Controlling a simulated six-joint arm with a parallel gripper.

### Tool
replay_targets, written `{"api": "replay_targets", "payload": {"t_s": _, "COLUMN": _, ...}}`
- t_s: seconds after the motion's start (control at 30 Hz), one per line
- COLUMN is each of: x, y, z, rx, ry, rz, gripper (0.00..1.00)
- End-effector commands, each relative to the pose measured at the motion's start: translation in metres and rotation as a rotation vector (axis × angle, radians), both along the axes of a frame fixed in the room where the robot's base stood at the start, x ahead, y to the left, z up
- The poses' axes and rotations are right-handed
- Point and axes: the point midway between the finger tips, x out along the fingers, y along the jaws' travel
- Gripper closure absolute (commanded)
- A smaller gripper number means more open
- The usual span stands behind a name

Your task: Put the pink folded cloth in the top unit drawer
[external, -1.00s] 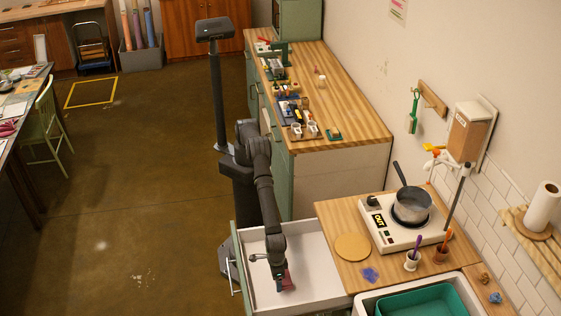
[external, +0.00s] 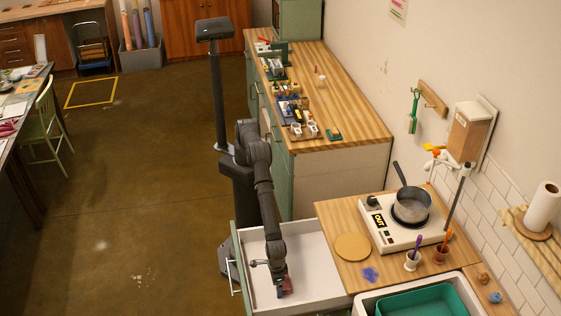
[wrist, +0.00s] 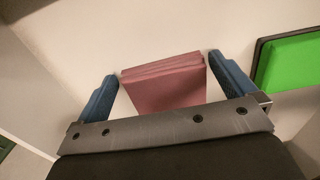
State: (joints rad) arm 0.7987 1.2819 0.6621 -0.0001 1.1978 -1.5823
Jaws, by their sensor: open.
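The pink folded cloth (wrist: 165,84) lies in layers between my fingers in the wrist view, against a pale surface. A narrow gap shows between the cloth and each blue fingertip. My gripper (wrist: 163,65) is open around it. In the external view my gripper (external: 280,287) points down inside the pulled-out drawer (external: 313,258). The cloth shows there as a small pinkish patch (external: 287,284) beside the fingers, low over or on the drawer floor. The arm hides part of the drawer, and I cannot tell whether the cloth's underside touches the floor.
A bright green panel with a dark border (wrist: 290,60) lies right of my fingers in the wrist view. The wooden worktop (external: 335,225) with a hot plate and pot (external: 412,206) stands right of the drawer. A teal tray (external: 430,303) is at lower right. The drawer's right part is bare.

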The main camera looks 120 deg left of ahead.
Motion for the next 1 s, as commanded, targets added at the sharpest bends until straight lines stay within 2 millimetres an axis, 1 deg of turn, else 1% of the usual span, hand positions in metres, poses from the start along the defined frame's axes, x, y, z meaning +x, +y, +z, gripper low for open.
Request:
{"api": "replay_targets", "payload": {"t_s": 0.17, "x": 0.001, "y": -0.001, "z": 0.027, "rx": -0.003, "ry": -0.003, "rz": 0.0, "gripper": 0.0}}
{"api": "replay_targets", "payload": {"t_s": 0.4, "x": 0.001, "y": -0.001, "z": 0.08, "rx": -0.001, "ry": -0.001, "rz": 0.0, "gripper": 0.0}}
{"api": "replay_targets", "payload": {"t_s": 0.5, "x": 0.0, "y": -0.001, "z": 0.097, "rx": -0.001, "ry": -0.001, "rz": 0.001, "gripper": 0.0}}
{"api": "replay_targets", "payload": {"t_s": 0.6, "x": 0.001, "y": -0.001, "z": 0.11, "rx": -0.001, "ry": -0.001, "rz": 0.001, "gripper": 0.0}}
{"api": "replay_targets", "payload": {"t_s": 0.73, "x": 0.0, "y": 0.0, "z": 0.119, "rx": -0.001, "ry": -0.001, "rz": 0.001, "gripper": 0.0}}
{"api": "replay_targets", "payload": {"t_s": 1.0, "x": 0.0, "y": 0.0, "z": 0.12, "rx": 0.0, "ry": 0.0, "rz": 0.001, "gripper": 0.0}}
